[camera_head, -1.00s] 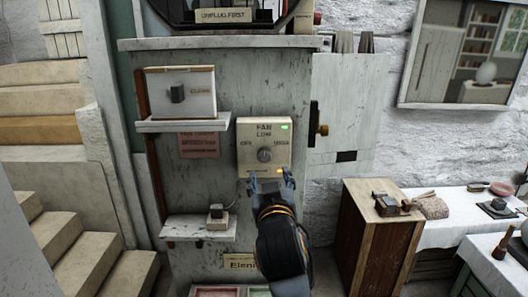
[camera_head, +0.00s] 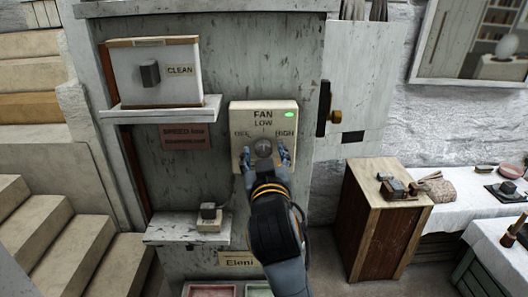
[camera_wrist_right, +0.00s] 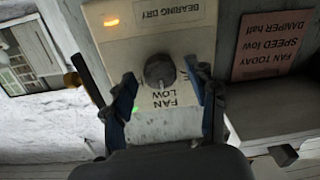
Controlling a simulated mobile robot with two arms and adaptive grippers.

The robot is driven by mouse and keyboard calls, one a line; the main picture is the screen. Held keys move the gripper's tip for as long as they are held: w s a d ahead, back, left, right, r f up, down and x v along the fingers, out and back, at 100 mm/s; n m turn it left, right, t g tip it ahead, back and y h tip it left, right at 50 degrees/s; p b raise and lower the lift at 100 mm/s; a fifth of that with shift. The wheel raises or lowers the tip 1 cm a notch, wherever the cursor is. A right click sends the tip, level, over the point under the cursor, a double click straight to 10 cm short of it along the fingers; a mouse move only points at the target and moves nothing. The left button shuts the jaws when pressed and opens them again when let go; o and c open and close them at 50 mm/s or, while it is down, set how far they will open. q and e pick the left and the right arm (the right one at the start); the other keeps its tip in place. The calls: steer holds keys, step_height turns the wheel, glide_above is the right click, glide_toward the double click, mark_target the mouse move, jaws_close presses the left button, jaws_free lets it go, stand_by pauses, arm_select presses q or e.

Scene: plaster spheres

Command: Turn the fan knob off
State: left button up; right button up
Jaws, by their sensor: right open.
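The fan knob (camera_head: 263,147) is a round grey dial on a cream box (camera_head: 290,112) marked FAN, with OFF at left, LOW at top and HIGH at right. In the right wrist view the knob (camera_wrist_right: 160,70) appears upside down, its pointer apparently toward LOW. A green light glows on the box. My right gripper (camera_head: 263,157) is open in front of the box, its fingers on either side of the knob. In the right wrist view, gaps show between the knob and both fingers. My left gripper is not in view.
A shelf (camera_head: 165,109) with a CLEAN panel (camera_head: 125,75) is left of the box, above a red SPEED note (camera_head: 186,136). A lower shelf (camera_head: 175,233) holds a small switch (camera_head: 208,213). A black lever with a brass knob (camera_head: 335,116) is close at right. A wooden cabinet (camera_head: 365,225) stands farther right.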

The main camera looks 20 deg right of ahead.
steer(key=shift+s, duration=0.15)
steer(key=c, duration=1.2)
steer(key=shift+o, duration=0.2)
steer(key=shift+n, duration=0.8)
steer(key=n, duration=0.4)
steer(key=shift+r, duration=0.1)
steer(key=n, duration=0.6)
steer(key=shift+r, duration=0.1)
